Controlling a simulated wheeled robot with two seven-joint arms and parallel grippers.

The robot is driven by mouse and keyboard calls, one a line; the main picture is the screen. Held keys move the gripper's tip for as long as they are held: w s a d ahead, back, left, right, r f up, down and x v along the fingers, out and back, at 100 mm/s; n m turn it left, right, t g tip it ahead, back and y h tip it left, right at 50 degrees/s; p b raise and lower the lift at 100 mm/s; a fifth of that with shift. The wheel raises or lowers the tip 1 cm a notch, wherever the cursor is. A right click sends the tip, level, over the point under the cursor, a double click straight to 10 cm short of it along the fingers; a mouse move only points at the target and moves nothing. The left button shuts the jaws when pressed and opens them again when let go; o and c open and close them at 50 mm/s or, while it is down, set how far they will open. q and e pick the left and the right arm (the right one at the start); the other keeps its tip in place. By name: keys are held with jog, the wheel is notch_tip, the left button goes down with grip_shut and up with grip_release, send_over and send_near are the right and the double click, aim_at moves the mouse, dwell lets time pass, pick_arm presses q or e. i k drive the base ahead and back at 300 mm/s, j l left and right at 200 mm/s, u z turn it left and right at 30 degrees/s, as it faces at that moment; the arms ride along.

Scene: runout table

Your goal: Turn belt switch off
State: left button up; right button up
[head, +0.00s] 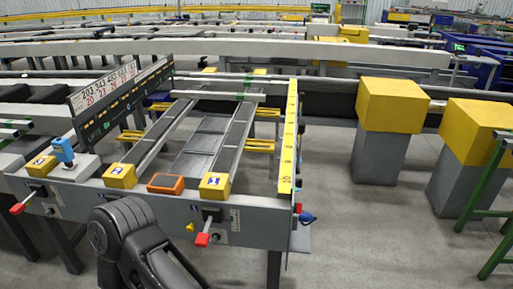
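The runout table has a grey front panel (150,205) facing me. Two switch levers with red tips stick out of it: a left lever (17,209) at the panel's left end, and a right lever (203,239) below the yellow block near its right part. Both levers slant down and to the left. The pictures carry no label that tells me which is the belt switch. A black link of my arm stands at the bottom centre, in front of the panel. Neither gripper shows, and the link hides part of the panel.
Yellow blocks (120,176) and an orange-framed device (166,184) sit on the front ledge. A blue device (63,151) stands at the left. A yellow ruler (288,140) edges the table's right. Yellow-topped grey pillars (378,155) and a green frame (490,195) stand right; floor between is clear.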

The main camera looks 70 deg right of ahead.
aim_at(297, 207)
jog(key=z, duration=2)
jog(key=i+l, duration=0.1)
jog(key=l, duration=1.35)
jog(key=i+l+u, duration=0.1)
jog(key=u, duration=0.35)
jog(key=l+u, duration=0.25)
jog(key=u, duration=0.2)
jog(key=i+l+u, duration=0.1)
jog(key=l+u, duration=0.3)
jog(key=l, duration=0.85)
jog(key=l+u, duration=0.45)
jog(key=l, duration=1.4)
jog(key=k+l, duration=0.15)
jog(key=l, duration=1)
jog(key=k+l, duration=0.15)
jog(key=l, duration=1)
jog(key=k+u, duration=0.05)
